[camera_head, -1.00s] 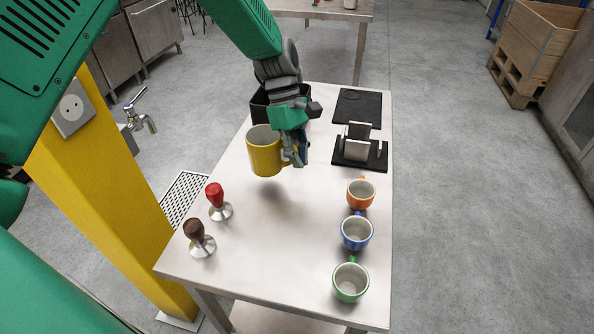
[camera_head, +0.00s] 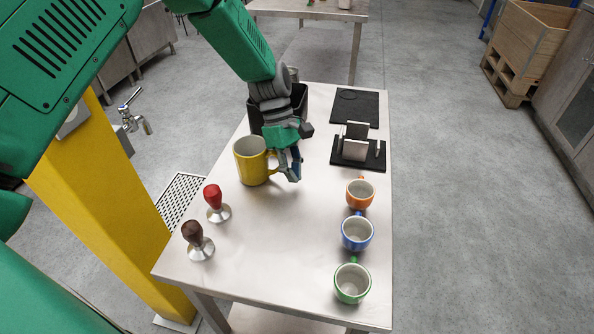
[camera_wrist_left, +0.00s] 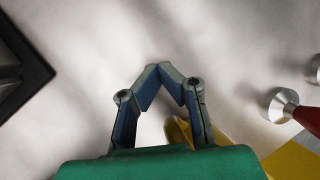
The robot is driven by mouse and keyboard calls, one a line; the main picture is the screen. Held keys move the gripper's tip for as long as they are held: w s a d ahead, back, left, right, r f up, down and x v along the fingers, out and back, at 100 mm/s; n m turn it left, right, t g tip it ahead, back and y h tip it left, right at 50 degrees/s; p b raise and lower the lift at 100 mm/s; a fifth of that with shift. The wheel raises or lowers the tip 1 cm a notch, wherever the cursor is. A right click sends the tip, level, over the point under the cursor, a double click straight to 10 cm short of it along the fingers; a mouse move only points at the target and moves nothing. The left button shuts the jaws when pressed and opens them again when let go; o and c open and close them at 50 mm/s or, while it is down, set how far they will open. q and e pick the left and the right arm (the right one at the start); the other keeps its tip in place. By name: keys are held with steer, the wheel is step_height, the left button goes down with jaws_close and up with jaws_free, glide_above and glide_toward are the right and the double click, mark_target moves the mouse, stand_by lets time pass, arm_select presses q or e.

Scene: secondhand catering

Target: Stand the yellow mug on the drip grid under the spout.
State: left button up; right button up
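The yellow mug (camera_head: 251,164) is upright over the left part of the table, its handle side toward my left gripper (camera_head: 291,176). In the left wrist view the fingers (camera_wrist_left: 166,74) close together at their tips, and a yellow strip of the mug (camera_wrist_left: 176,131) shows between them. The grip is at the handle, mostly hidden. The mug's base is close to the tabletop; I cannot tell if it touches. The perforated drip grid (camera_head: 182,194) lies beyond the table's left edge, below the metal spout (camera_head: 146,126). My right gripper is not seen.
A red-handled tamper (camera_head: 217,204) and a brown-handled one (camera_head: 197,241) stand between mug and table's front left. Orange (camera_head: 359,193), blue (camera_head: 356,233) and green (camera_head: 352,282) cups line the right. A black bin (camera_head: 256,118) and black stand (camera_head: 358,151) are behind. The yellow post (camera_head: 110,210) rises left.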

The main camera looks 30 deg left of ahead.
arm_select(q)
steer(key=o, duration=0.5)
steer(key=shift+a, duration=0.25)
steer(key=shift+s+a+f, duration=0.1)
steer(key=shift+d, duration=0.3)
steer(key=shift+d+r, duration=0.1)
steer(key=shift+r, duration=0.35)
steer(key=p+v, duration=0.1)
steer(key=v, duration=1.1)
steer(key=shift+r, duration=0.25)
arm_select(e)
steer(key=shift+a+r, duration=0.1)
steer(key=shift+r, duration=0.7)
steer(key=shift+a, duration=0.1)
